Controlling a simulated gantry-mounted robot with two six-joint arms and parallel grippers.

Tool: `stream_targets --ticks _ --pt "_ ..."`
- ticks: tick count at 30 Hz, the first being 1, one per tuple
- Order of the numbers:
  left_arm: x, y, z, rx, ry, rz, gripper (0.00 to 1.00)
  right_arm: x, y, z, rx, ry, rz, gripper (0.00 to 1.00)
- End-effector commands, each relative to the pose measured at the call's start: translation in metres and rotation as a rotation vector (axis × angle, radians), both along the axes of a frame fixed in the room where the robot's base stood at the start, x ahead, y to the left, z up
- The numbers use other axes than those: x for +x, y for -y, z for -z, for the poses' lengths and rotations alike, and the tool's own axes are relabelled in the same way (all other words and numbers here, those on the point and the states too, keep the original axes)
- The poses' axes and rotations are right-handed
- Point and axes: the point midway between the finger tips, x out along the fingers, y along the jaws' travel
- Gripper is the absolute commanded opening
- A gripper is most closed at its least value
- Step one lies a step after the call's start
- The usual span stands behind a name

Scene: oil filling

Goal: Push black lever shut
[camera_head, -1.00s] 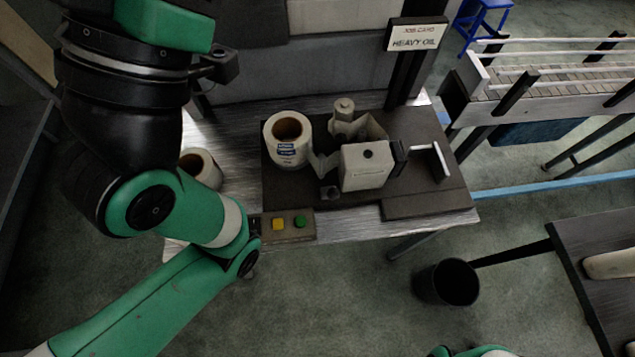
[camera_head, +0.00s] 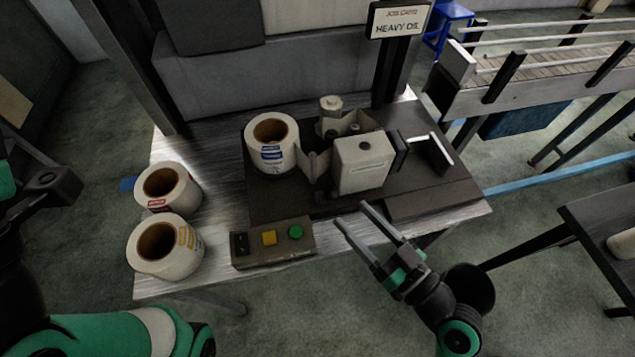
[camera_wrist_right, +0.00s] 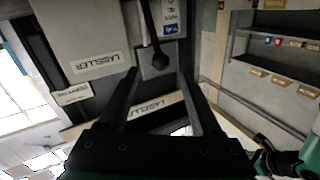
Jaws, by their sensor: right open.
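The black lever (camera_wrist_right: 153,35) shows in the right wrist view as a dark rod with a rounded end, in front of a small grey block. In that view it lies between the lines of my right gripper's (camera_wrist_right: 158,75) two open fingers, with no contact visible. In the head view my right gripper (camera_head: 352,213) is open and empty, just in front of the labelling machine (camera_head: 362,165). I cannot make out the lever clearly in the head view. My left gripper is out of view; only part of my left arm shows at the left edge.
A control box (camera_head: 272,243) with yellow and green buttons sits at the table's front edge. A label roll (camera_head: 270,150) is on the machine. Two more rolls (camera_head: 168,187) (camera_head: 165,248) stand at the left.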

Motion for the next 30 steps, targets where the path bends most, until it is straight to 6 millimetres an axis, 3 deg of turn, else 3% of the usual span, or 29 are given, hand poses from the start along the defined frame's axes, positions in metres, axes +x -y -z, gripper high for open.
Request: stream_targets --ticks 15,26,30 --pt "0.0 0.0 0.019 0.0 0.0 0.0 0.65 0.081 -0.058 0.001 0.0 0.002 -0.003 0.66" --pt "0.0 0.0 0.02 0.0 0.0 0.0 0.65 0.089 -0.063 -0.001 -0.001 0.001 -0.001 0.66" --pt "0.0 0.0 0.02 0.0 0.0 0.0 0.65 0.089 -0.063 -0.001 -0.001 0.001 -0.001 0.42"
